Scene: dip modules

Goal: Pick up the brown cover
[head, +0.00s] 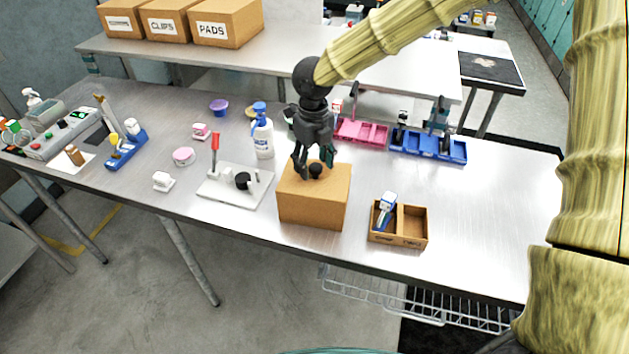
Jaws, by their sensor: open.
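The brown cover (313,205) is a box-shaped block standing on the metal table near its front edge. It has a small round black knob (315,171) on top. My gripper (313,163) points down over the cover, open, with its fingertips on either side of the knob. From this view I cannot tell whether the fingers touch the knob or the cover's top. Whatever is under the cover is hidden.
A brown two-compartment box (399,238) with a blue and white item stands close on the right. A white board (236,187) with a red-handled tool lies left. A blue-topped bottle (262,138) stands behind left. Pink (362,131) and blue (428,147) trays sit behind; the table's right side is clear.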

